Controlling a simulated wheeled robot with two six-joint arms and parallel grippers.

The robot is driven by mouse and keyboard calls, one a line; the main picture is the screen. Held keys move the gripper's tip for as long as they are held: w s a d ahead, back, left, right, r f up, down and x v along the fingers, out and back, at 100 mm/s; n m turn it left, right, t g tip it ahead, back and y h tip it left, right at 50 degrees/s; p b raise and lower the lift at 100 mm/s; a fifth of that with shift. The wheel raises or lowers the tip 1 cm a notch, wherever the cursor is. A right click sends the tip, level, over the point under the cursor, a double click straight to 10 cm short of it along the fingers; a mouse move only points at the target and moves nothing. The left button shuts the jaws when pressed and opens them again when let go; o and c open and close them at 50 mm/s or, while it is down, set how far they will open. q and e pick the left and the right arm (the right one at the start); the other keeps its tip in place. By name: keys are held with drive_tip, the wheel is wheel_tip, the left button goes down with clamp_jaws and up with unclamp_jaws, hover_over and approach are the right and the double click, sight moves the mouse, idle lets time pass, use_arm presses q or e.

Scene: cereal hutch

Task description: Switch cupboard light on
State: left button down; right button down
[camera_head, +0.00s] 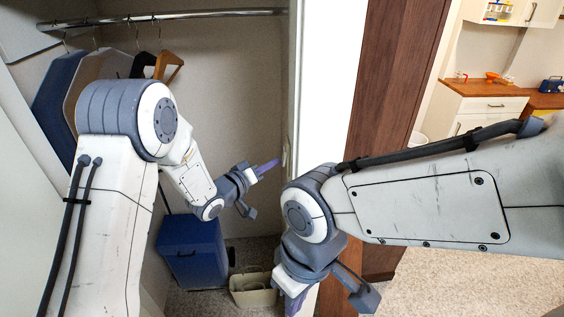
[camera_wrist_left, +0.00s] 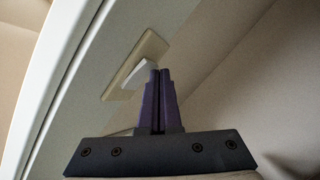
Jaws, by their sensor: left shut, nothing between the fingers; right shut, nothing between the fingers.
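The cupboard light switch shows in the left wrist view as a beige plate (camera_wrist_left: 150,50) with a pale rocker (camera_wrist_left: 138,76), on the narrow inner side wall. In the head view a small pale strip on the wall edge (camera_head: 286,156) seems to be this switch. My left gripper (camera_head: 275,165) is shut and empty. Its purple fingertips (camera_wrist_left: 160,74) overlap the right end of the rocker in the wrist view; whether they touch it I cannot tell. My right gripper (camera_head: 294,304) is shut, low in front of the white wall edge, its tips partly cut off by the frame.
Inside the cupboard are a rail (camera_head: 200,15) with several hangers (camera_head: 168,66), a blue box (camera_head: 192,252) and a beige bin (camera_head: 252,291) on the floor. A brown wooden panel (camera_head: 392,90) stands right of the white wall edge. A counter (camera_head: 485,88) is further right.

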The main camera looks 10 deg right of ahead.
use_arm(q)
drive_tip(key=shift+d, duration=0.15)
idle(0.5)
drive_tip(key=shift+a, duration=0.75)
drive_tip(key=shift+r, duration=0.1)
drive_tip(key=a, duration=0.5)
drive_tip(key=shift+r+p, duration=0.3)
drive_tip(key=shift+p, duration=0.1)
